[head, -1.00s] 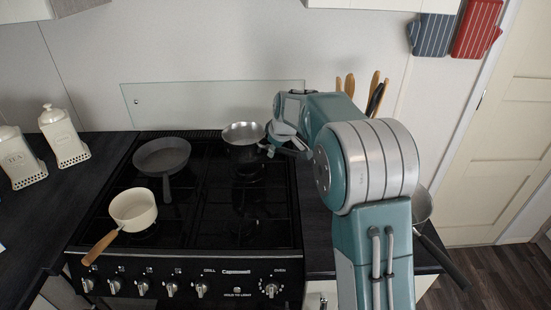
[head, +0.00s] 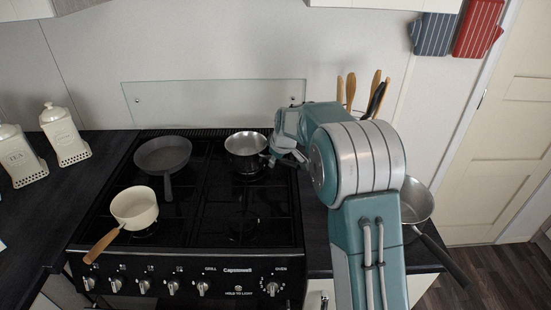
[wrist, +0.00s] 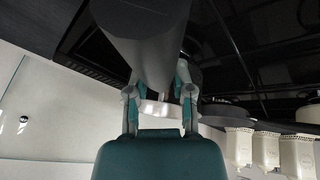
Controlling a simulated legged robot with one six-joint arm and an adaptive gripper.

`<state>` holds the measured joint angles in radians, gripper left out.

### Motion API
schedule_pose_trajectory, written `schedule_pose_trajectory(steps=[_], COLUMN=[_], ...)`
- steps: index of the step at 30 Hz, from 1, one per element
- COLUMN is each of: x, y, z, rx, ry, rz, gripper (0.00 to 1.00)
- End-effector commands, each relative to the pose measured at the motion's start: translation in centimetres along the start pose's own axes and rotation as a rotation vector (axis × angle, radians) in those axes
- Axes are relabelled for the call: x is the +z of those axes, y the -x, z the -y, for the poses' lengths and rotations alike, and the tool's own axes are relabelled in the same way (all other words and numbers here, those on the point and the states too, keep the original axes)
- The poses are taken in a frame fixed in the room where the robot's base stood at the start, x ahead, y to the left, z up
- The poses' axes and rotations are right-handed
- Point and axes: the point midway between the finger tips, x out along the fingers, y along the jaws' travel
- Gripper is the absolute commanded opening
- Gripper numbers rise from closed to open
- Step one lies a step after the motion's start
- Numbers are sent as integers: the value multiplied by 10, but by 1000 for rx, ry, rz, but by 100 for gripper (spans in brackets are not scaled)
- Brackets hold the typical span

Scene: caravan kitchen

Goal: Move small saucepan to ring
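The small saucepan (head: 247,143) is steel with a dark handle. In the head view it stands upright at the hob's back right ring and looks to be resting there; the ring under it is hidden. My gripper (head: 279,156) is to its right, at the handle. In the wrist view my gripper (wrist: 160,88) has one finger on each side of the thick dark handle (wrist: 150,40) and looks closed on it. The black hob (head: 235,225) has clear glass in front of the saucepan.
A grey frying pan (head: 163,154) is at the back left of the hob and a cream saucepan (head: 134,207) at the front left. Another steel pan (head: 416,203) stands on the right counter, behind my arm. White canisters (head: 66,135) stand left. A glass splashback (head: 205,103) is behind.

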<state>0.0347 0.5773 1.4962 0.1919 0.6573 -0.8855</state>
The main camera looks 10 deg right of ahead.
Motion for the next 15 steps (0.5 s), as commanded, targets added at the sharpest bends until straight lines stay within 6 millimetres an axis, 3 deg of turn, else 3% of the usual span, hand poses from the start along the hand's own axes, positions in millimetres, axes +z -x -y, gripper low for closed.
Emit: schedule_pose_trajectory(steps=[15], x=[-3], y=[6], z=[-2], rx=[1], ry=[0], rz=[-1], gripper=[62])
